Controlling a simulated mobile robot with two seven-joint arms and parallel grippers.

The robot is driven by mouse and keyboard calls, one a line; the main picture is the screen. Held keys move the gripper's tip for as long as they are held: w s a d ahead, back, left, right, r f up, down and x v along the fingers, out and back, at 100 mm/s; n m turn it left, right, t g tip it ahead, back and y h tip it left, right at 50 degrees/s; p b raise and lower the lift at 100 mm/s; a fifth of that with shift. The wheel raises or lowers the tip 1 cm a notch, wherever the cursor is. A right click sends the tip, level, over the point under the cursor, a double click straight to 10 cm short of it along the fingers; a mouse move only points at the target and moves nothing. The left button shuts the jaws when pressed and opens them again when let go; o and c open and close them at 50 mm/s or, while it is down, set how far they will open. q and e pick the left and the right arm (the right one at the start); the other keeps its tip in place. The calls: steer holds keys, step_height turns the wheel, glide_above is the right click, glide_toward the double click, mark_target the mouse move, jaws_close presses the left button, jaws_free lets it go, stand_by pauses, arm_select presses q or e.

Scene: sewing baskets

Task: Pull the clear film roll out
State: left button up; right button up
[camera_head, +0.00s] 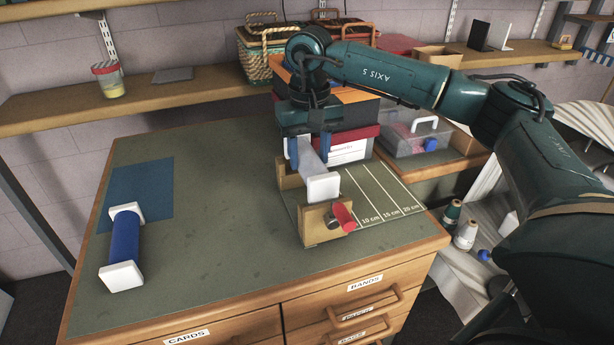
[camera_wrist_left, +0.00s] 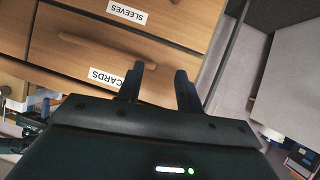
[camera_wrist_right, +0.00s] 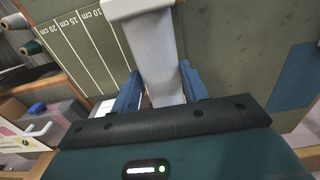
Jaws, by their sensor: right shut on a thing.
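The clear film roll (camera_head: 311,160) has a pale translucent body and white square ends, the near end (camera_head: 322,187) facing the front. My right gripper (camera_head: 307,148) is shut on it with its blue fingers on either side. The roll also shows between those fingers in the right wrist view (camera_wrist_right: 160,62). A wooden holder (camera_head: 313,228) with a red knob (camera_head: 343,215) stands below and around the roll. I cannot tell whether the roll still touches the holder. My left gripper (camera_wrist_left: 159,85) is open and empty in front of the drawers, outside the head view.
A blue roll (camera_head: 124,237) with white ends lies at the left, partly on a blue mat (camera_head: 152,184). A board with centimetre lines (camera_head: 376,194) is right of the holder. Boxes and a clear bin (camera_head: 418,136) stand behind. The middle of the desk is clear.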

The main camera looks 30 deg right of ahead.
steer(key=shift+r, duration=0.4)
steer(key=shift+r, duration=0.15)
steer(key=shift+r+p, duration=1.7)
steer(key=shift+r, duration=0.2)
steer(key=shift+f, duration=0.1)
